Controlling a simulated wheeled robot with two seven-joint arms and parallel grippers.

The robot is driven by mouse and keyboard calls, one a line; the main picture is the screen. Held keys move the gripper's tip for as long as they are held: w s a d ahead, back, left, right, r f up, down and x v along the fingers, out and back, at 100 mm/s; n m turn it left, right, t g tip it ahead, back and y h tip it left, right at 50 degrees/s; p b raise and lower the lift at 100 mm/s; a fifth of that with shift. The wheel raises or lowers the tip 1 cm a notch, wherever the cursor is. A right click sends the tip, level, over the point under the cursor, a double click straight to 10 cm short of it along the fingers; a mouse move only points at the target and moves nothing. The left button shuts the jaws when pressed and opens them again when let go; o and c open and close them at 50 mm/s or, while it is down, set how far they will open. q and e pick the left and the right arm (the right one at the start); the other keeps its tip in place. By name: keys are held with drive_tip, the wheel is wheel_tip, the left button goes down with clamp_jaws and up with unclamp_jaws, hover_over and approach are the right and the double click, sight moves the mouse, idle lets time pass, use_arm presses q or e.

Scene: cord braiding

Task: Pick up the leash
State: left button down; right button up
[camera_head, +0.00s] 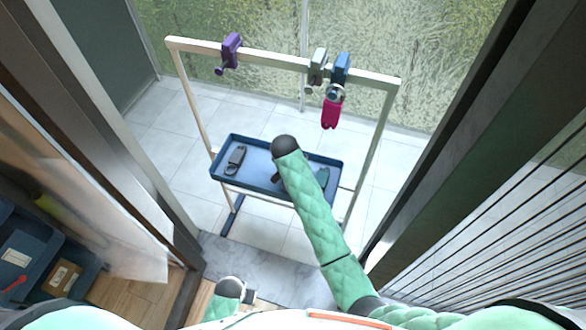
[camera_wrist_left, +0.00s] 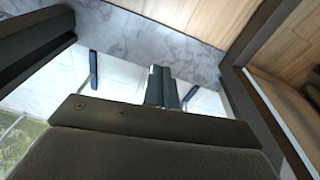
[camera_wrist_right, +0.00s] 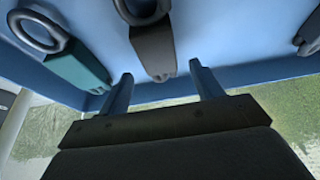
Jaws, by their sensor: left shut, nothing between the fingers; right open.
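Three strap-like pieces with rings lie in a blue tray (camera_head: 255,150); I cannot tell which one is the leash. A dark grey piece (camera_head: 236,158) lies at the left in the head view, and a teal one (camera_head: 322,177) lies at the right. A middle dark grey piece (camera_wrist_right: 154,50) is mostly hidden by my right arm in the head view. In the right wrist view, my right gripper (camera_wrist_right: 163,86) is open and empty, its fingertips on either side of that piece's near end. My left gripper (camera_wrist_left: 161,87) is shut and empty, away from the tray.
A white frame (camera_head: 270,59) stands around the tray. Its top bar carries a purple clamp (camera_head: 230,52), a grey-green clamp (camera_head: 317,66) and a blue clamp (camera_head: 340,68) with a pink piece (camera_head: 331,112) hanging below. Dark door posts flank the opening. Blue bins (camera_head: 30,250) stand at lower left.

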drive_tip(key=shift+x, duration=0.75)
drive_tip(key=shift+w+f+p, duration=0.3)
drive_tip(key=shift+f, duration=0.35)
use_arm(q)
drive_tip(key=f, duration=0.1)
drive_tip(key=s+f, duration=0.1)
drive_tip(key=f, duration=0.1)
drive_tip(key=shift+s+a+f, duration=0.15)
drive_tip(key=shift+s+a, duration=0.05)
drive_tip(key=shift+a, duration=0.1)
use_arm(e)
drive_tip(key=shift+c, duration=0.5)
use_arm(q)
drive_tip(key=shift+s, duration=0.15)
use_arm(e)
drive_tip(key=c, duration=1)
drive_tip(key=shift+c, duration=0.2)
